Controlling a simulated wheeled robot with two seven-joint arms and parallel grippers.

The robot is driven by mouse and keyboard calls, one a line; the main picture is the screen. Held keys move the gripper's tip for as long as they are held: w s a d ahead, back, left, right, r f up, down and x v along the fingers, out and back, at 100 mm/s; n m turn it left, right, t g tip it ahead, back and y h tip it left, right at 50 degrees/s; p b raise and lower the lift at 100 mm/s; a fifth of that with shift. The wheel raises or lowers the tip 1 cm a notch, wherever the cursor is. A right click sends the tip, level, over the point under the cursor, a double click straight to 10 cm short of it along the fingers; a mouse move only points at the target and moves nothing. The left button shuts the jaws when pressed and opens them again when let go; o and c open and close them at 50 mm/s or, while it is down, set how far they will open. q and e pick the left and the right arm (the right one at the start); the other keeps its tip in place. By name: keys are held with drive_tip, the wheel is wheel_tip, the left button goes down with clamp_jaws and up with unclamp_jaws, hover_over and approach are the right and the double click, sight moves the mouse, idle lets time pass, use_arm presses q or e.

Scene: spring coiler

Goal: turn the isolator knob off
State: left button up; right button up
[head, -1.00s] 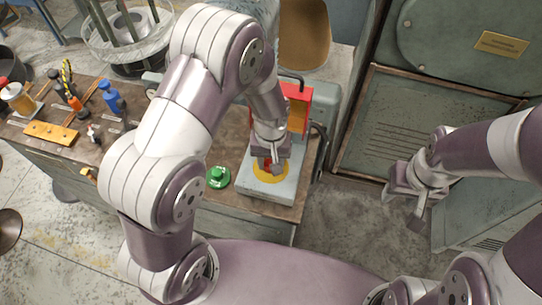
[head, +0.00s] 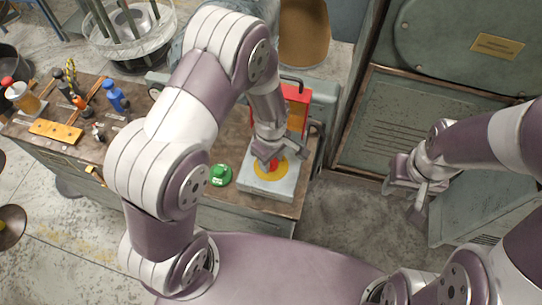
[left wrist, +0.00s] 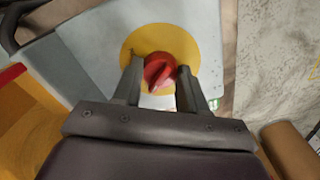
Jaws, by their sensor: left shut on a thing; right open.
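The isolator knob (left wrist: 160,72) is red and sits on a yellow disc (left wrist: 197,45) on top of a grey box. In the head view the knob (head: 273,165) shows at the tip of my left gripper (head: 267,157). In the left wrist view my left gripper (left wrist: 158,92) has its two fingers on either side of the knob's grip bar and is shut on it. The bar lies tilted in that view. My right gripper (head: 415,190) is open and empty, over the floor at the right.
A green button (head: 220,175) sits left of the grey box (head: 268,191) on the workbench. A red and orange case (head: 296,108) stands behind the box. Bottles and tools crowd the bench's left end. A grey cabinet (head: 400,125) stands at the right.

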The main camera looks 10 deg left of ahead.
use_arm(q)
drive_tip(key=shift+w+n, duration=0.1)
drive_tip(key=shift+n, duration=0.5)
drive_tip(key=o, duration=1.1)
drive_tip(key=shift+c, duration=0.2)
wheel_tip(320, 180, up, 13)
drive_tip(key=shift+b, duration=0.3)
drive_tip(key=shift+f, duration=0.1)
